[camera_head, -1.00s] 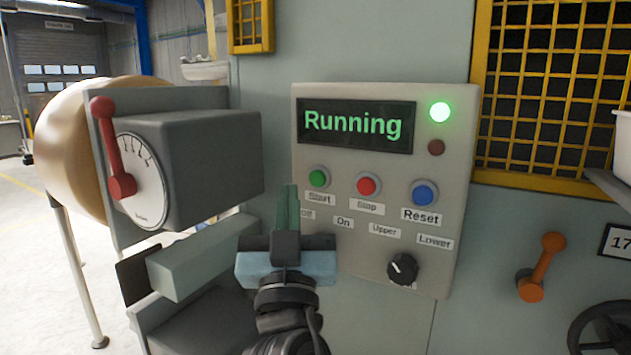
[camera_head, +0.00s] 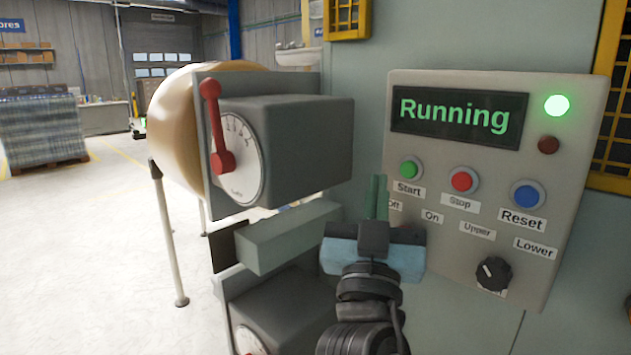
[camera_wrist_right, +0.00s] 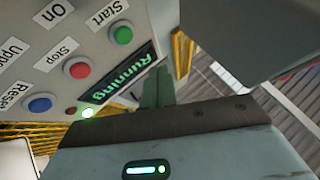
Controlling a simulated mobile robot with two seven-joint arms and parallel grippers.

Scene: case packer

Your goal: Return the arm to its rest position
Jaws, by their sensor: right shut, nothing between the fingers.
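My right gripper (camera_head: 377,190) is shut and empty. In the head view it points up in front of the machine, just left of the control panel (camera_head: 570,110), below and left of the green Start button (camera_head: 411,168). In the right wrist view its shut fingers (camera_wrist_right: 157,88) show beside the panel, apart from the buttons. The panel display (camera_head: 458,117) reads "Running" and a green lamp (camera_head: 557,105) is lit. The red Stop button (camera_head: 464,180), blue Reset button (camera_head: 527,195) and black selector knob (camera_head: 493,273) are uncovered. My left gripper is not in view.
A grey box with a dial and red lever (camera_head: 216,125) juts out left of my gripper, with a grey block (camera_head: 285,238) below it. A tan roll (camera_head: 175,120) stands behind. Open floor (camera_head: 110,230) lies at the left, with a loaded pallet (camera_head: 42,130) further back.

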